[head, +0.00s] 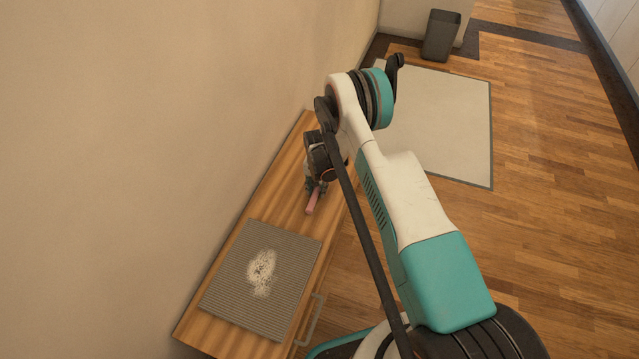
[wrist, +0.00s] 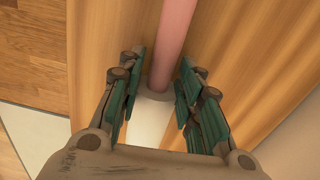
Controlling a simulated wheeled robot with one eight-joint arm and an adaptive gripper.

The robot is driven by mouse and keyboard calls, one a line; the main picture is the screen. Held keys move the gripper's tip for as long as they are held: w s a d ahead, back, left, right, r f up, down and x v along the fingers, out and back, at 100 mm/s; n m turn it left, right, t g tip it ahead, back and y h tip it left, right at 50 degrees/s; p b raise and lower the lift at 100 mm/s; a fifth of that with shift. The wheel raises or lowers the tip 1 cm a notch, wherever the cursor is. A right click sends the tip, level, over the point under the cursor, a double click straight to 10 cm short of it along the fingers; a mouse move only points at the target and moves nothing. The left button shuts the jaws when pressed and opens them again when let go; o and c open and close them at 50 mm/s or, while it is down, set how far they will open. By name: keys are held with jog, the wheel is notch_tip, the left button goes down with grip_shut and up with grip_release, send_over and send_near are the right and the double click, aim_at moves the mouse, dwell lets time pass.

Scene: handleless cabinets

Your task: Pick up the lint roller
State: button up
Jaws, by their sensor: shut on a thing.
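The lint roller has a pink handle and a white roller part. Its pink handle (wrist: 174,42) runs up toward the top of the wrist view, and the white part lies between my fingers. In the head view, the pink end (head: 312,203) sticks out from below my gripper (head: 316,183) over the wooden cabinet top. In the wrist view, my gripper (wrist: 160,88) is shut on the lint roller, with a finger on each side. My gripper hides much of it in the head view. I cannot tell whether it touches the wood.
A ribbed grey mat (head: 225,285) with a pale speckled patch lies on the near part of the wooden cabinet top (head: 285,205). A wall (head: 150,120) runs along its left side. A pale rug (head: 450,125) and a grey bin (head: 441,36) are on the floor beyond.

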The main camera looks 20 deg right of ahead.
aim_at(317, 188)
jog(key=shift+r, duration=0.1)
notch_tip(317, 188, up, 20)
jog(key=p, duration=0.6)
jog(key=shift+p, duration=0.35)
